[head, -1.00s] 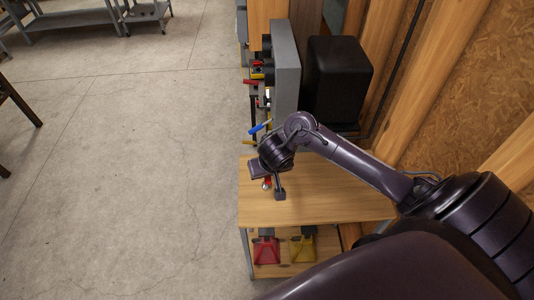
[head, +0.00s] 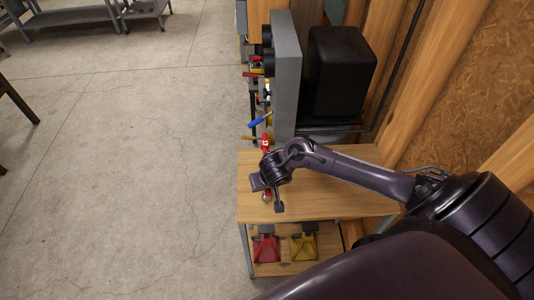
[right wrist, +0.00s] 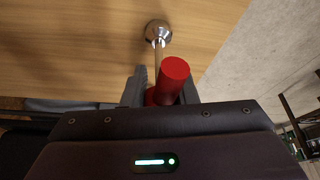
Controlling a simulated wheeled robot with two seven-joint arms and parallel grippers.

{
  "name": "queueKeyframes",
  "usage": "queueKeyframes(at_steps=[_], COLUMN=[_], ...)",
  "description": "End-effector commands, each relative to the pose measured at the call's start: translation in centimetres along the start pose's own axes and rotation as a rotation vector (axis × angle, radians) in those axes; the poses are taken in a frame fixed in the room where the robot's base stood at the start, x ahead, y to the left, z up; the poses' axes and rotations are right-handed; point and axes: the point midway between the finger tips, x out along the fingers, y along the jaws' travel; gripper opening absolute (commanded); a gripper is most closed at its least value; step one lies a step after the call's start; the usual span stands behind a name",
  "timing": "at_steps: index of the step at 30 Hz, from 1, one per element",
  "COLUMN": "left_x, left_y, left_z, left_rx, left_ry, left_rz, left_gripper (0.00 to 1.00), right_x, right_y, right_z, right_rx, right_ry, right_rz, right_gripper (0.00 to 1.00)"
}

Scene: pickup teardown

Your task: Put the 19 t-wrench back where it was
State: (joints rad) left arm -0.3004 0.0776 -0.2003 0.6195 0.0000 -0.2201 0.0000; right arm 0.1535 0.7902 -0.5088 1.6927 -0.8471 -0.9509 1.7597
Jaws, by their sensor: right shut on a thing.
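The t-wrench, with a red handle (right wrist: 173,76) and a metal shaft ending in a round silver tip (right wrist: 157,32), is held between the fingers of my right gripper (right wrist: 162,95). In the head view my right gripper (head: 273,200) is over the front left part of the wooden table, and a bit of the silver tip (head: 267,197) shows beside it. My own wrist hides most of the wrench there. The size marking cannot be read. My left gripper is not in view.
A grey panel (head: 286,75) stands behind the wooden table (head: 335,203), with red, yellow and blue-handled tools (head: 260,121) along its left side. A black box (head: 338,72) stands to its right. Red (head: 265,249) and yellow (head: 303,248) items sit on the lower shelf.

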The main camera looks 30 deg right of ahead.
Motion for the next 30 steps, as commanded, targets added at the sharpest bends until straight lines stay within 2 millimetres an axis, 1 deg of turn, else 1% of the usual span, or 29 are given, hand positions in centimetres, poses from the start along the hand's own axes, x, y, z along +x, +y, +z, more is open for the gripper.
queueKeyframes(at_steps=[2, 3, 7, 15, 19, 23, 30], left_x=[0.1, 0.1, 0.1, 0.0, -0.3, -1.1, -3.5], left_y=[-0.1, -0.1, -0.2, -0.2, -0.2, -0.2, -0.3], left_z=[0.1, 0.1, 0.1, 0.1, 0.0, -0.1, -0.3], left_rx=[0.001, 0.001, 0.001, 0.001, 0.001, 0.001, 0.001], left_ry=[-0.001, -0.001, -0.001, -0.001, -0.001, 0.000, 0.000], left_rz=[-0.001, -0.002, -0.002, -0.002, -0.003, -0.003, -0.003], left_gripper=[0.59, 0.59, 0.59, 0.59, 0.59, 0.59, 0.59], right_x=[0.2, 0.2, 0.2, 0.1, -0.8, -3.2, -8.7], right_y=[0.0, 0.0, 0.0, 0.0, -0.1, -0.1, -0.1], right_z=[0.1, 0.1, 0.1, 0.1, 0.0, -0.1, -0.2], right_rx=[0.001, 0.000, 0.000, 0.000, 0.001, 0.000, 0.001], right_ry=[0.000, 0.000, -0.001, 0.000, -0.001, 0.001, 0.000], right_rz=[-0.001, 0.000, 0.000, 0.000, -0.002, -0.002, -0.003], right_gripper=[0.00, 0.31, 0.48, 0.48, 0.48, 0.48, 0.48])
